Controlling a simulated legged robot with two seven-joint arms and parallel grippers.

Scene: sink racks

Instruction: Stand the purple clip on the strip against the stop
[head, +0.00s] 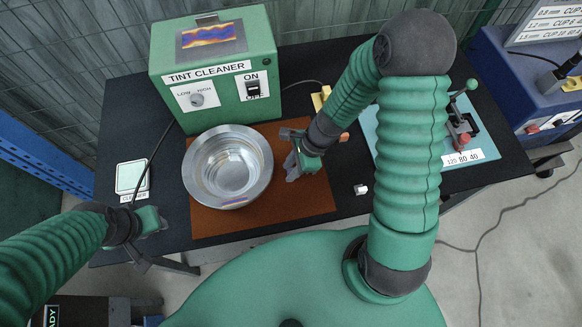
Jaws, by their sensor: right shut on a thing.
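My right gripper (293,172) is low over the brown mat, just right of the steel bowl (192,182). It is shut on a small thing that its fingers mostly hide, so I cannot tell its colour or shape. I cannot make out a purple clip, a strip or a stop anywhere in the head view. My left gripper (153,222) is at the table's front left edge, apart from everything on the table. Its fingers are too small and dark to tell whether they are open.
The brown mat (310,205) lies under the bowl. A green tint cleaner box (215,75) stands behind it. A small white piece (361,189) lies right, near a blue board (478,130) with a red-and-grey device (461,133).

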